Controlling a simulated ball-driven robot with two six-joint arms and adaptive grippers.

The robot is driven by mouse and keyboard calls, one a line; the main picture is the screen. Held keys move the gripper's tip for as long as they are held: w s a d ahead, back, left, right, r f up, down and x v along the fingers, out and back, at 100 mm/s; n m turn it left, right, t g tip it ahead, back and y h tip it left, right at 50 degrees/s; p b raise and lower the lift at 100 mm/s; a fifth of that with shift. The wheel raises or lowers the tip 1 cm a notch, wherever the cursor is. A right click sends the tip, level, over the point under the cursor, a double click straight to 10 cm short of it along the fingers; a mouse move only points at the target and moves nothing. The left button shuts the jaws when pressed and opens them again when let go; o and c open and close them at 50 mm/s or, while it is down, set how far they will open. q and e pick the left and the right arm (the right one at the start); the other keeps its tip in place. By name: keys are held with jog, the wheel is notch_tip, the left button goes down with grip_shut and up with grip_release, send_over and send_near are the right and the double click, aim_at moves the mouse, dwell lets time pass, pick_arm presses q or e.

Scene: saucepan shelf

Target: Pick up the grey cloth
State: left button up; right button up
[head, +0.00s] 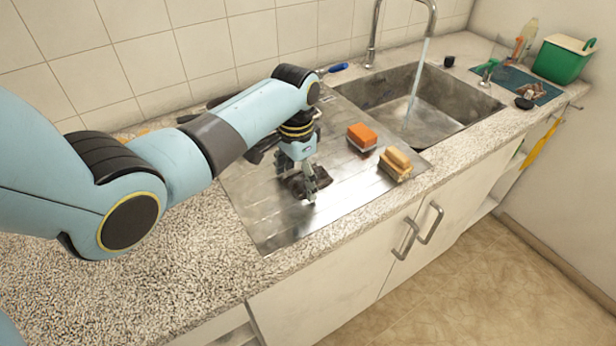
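A dark grey, crumpled cloth (297,187) lies on the steel drainboard (262,215), left of the sponges. My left gripper (309,194) points down over the cloth with its fingertips at it. The gripper and arm cover part of the cloth. I cannot tell whether the fingers are open or closed on the cloth. My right gripper is not in view.
An orange sponge (362,136) and a tan sponge block (396,163) sit right of my gripper. Beyond them is the sink basin (440,112) with water running from the tap (430,20). A green bin (563,60) stands far right. The front drainboard is clear.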

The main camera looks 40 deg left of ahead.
pick_arm(q)
jog(key=c, duration=0.9)
